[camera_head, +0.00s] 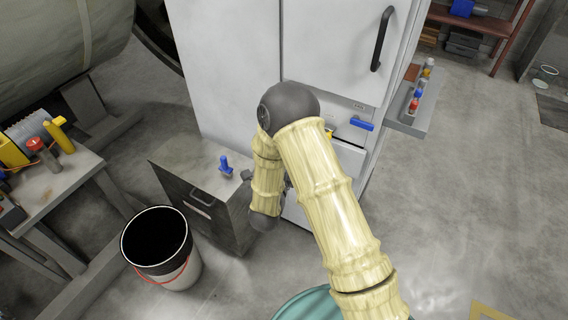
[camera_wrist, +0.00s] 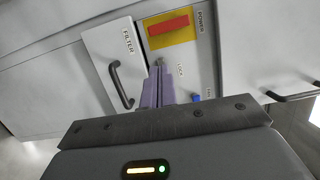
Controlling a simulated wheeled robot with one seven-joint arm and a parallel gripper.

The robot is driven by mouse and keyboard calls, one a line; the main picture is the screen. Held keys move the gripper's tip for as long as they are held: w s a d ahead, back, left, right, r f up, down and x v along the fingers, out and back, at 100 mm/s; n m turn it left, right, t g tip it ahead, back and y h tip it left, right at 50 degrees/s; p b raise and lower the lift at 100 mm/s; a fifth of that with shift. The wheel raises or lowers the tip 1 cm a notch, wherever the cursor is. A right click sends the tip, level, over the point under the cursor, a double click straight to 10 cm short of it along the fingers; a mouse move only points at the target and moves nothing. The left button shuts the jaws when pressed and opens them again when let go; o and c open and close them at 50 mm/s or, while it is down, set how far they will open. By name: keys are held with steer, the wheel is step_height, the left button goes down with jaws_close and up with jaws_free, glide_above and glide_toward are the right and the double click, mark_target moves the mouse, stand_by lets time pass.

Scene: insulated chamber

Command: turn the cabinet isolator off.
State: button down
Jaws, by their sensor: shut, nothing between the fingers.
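The cabinet isolator shows in the wrist view as a red bar handle (camera_wrist: 168,26) on a yellow plate, beside the word POWER. The bar lies nearly level across the plate in that picture. In the head view only a small yellow corner of the plate (camera_head: 329,134) shows past my arm. The white cabinet (camera_head: 325,50) stands ahead. My gripper (camera_wrist: 158,66) is shut and empty, its fingertips just below the yellow plate in the wrist view. I cannot tell whether they touch the panel. My arm hides the gripper in the head view.
A blue handle (camera_head: 362,124) sticks out of the cabinet front. A door marked FILTER has a dark handle (camera_wrist: 121,85). A low grey box (camera_head: 205,185) with a blue valve and a black-and-white bucket (camera_head: 165,262) stand left. Open floor lies right.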

steer(key=v, duration=0.3)
steer(key=shift+w+d, duration=0.1)
steer(key=shift+w, duration=0.05)
stand_by(0.4)
steer(key=s+d+r+n+g+y, duration=0.35)
steer(key=s+d+n+g, duration=0.35)
steer(key=s+n, duration=0.35)
steer(key=s+d+r+n+g+y, duration=0.2)
steer(key=s+d+r+n+g, duration=0.2)
steer(key=s+d+n+g, duration=0.55)
step_height(320, 180, up, 17)
steer(key=a+n+t+p, duration=0.1)
steer(key=a+t+p, duration=0.1)
steer(key=p, duration=1.5)
steer(key=shift+w+a+n+p, duration=0.3)
steer(key=shift+w+a+n, duration=0.1)
steer(key=shift+w+a, duration=0.05)
